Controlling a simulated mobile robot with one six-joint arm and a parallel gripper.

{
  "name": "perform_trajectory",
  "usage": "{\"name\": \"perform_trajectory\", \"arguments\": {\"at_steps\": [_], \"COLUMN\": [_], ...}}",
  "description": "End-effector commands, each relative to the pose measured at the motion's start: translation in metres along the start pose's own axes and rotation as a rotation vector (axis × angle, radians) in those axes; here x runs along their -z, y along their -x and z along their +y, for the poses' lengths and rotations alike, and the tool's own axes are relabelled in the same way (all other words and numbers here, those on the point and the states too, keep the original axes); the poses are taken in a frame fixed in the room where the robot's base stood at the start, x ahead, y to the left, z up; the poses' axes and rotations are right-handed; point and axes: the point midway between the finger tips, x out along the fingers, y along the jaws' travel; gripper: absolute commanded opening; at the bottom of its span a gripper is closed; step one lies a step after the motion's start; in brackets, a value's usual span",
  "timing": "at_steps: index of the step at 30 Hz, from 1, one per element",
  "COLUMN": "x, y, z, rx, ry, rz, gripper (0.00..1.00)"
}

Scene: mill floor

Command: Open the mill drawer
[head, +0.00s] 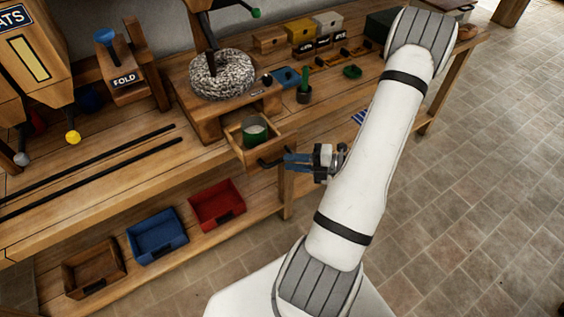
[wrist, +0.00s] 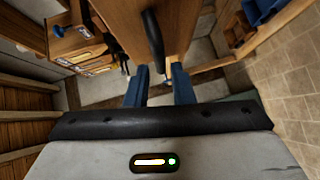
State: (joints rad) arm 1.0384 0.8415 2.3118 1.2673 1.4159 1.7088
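The mill drawer (head: 268,152) is a wooden box under the millstone (head: 222,75). It stands out from the mill's base, open enough to show a green cup (head: 256,131) with white content inside. A dark bar handle (head: 268,163) is on its front; it also shows in the wrist view (wrist: 153,38). My gripper (head: 288,160) is at the right end of the handle. In the wrist view, its two blue fingers (wrist: 159,80) are apart. The handle's near end reaches the gap between the fingertips, with no clear grip on it.
Blue (head: 157,237), red (head: 217,205) and brown (head: 93,268) bins sit on the lower shelf. A blue lid-like item (head: 286,77) and a dark green pot (head: 304,94) stand on the bench right of the millstone. The tiled floor (head: 490,190) at right is clear.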

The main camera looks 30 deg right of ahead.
Motion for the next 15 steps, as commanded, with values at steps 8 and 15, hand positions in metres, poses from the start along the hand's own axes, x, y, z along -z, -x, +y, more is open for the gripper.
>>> {"name": "perform_trajectory", "arguments": {"at_steps": [8, 15], "x": [0.0, 0.0], "y": [0.029, 0.031], "z": [-0.001, 0.0], "rx": [0.001, 0.001], "ry": [0.002, 0.001], "rz": [-0.001, 0.0], "gripper": [0.22, 0.22]}}
